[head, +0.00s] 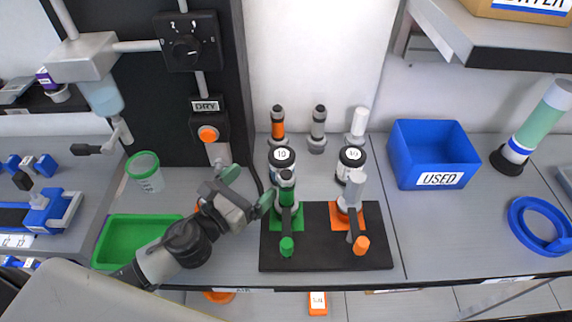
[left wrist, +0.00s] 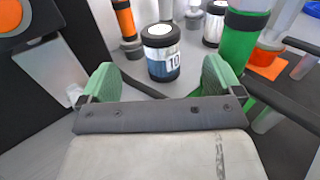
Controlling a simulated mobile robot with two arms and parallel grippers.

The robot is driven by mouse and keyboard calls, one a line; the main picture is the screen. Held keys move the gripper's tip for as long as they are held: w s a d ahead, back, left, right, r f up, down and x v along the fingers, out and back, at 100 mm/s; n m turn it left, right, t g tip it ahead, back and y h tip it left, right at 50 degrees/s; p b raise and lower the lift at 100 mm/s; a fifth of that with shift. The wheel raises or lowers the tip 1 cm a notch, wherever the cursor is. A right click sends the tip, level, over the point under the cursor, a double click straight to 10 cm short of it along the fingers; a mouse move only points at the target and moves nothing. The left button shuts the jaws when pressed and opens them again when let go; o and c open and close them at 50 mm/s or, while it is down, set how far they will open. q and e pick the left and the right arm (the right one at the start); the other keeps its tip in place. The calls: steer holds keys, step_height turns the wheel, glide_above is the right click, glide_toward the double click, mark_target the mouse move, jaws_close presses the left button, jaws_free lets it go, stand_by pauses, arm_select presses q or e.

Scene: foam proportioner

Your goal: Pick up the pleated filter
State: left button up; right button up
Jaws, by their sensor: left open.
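No part is plainly marked as the pleated filter, and I cannot tell which one it is. At the back stand an orange-banded cylinder (head: 278,124), a grey cylinder (head: 318,125) and a white cylinder (head: 359,122). In front of them are a jar labelled 10 (head: 282,160) and a second similar jar (head: 351,160). My left gripper (head: 248,188) is open and empty, left of the jar labelled 10. In the left wrist view that jar (left wrist: 161,52) stands beyond and between the two green fingers (left wrist: 160,82), apart from them. My right gripper is out of view.
A black board (head: 327,258) holds a green-based unit (head: 287,195) and an orange-based unit (head: 352,195), close right of my gripper. A green tray (head: 104,243) lies left, a blue USED bin (head: 433,145) right. A DRY post (head: 208,128) stands behind.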

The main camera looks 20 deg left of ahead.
mark_target(276, 159)
arm_select(q)
steer(key=shift+r+p+x, duration=0.25)
steer(key=shift+p+x, duration=0.05)
steer(key=shift+x, duration=0.8)
steer(key=shift+w+d+f, duration=0.1)
steer(key=shift+w+d, duration=0.15)
steer(key=shift+w, duration=0.4)
steer(key=p+x, duration=0.1)
steer(key=x, duration=0.3)
steer(key=shift+w, duration=0.25)
steer(key=shift+w+d, duration=0.2)
steer(key=shift+w, duration=0.2)
steer(key=shift+f, duration=0.1)
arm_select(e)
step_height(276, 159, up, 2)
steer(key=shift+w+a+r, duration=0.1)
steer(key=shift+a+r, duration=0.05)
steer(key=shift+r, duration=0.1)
arm_select(q)
steer(key=c, duration=1)
steer(key=shift+c, duration=0.2)
steer(key=shift+r, duration=0.2)
